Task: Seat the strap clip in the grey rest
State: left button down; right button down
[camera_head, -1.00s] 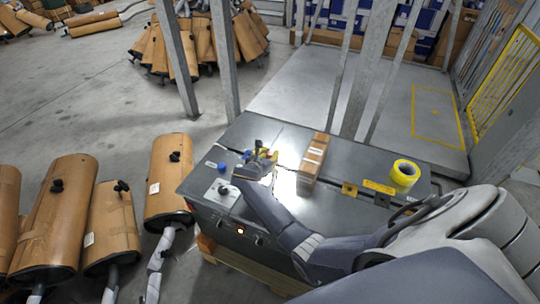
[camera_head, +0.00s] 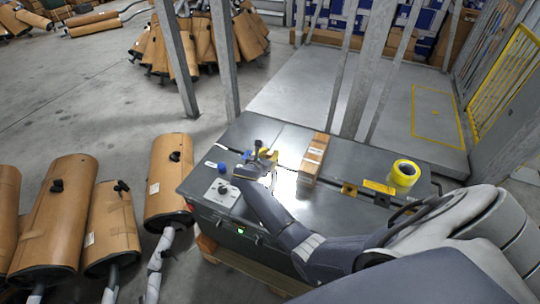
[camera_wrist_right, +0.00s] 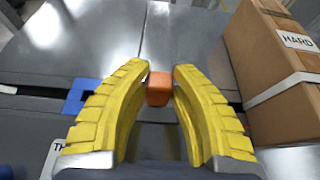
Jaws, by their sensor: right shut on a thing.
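The strap clip appears to be the small orange block (camera_wrist_right: 158,89) in the wrist view. My right gripper (camera_wrist_right: 159,74) has its two yellow ribbed fingers closed on it at the tips. In the head view this right gripper (camera_head: 267,155) is over the left part of the dark grey bench, left of the carton; the clip is too small to make out there. I cannot pick out the grey rest for certain in either view. My left gripper is not in view.
A brown carton (camera_head: 313,157) stands on the bench (camera_head: 340,205) close right of the gripper. A yellow tape roll (camera_head: 404,173) lies farther right. A knob panel (camera_head: 221,192) is at the front left. A blue patch (camera_wrist_right: 80,97) lies beside a dark slot.

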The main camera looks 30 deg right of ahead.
jog(key=shift+f, duration=0.4)
jog(key=c, duration=1.1)
grip_release()
jog(key=v, duration=1.2)
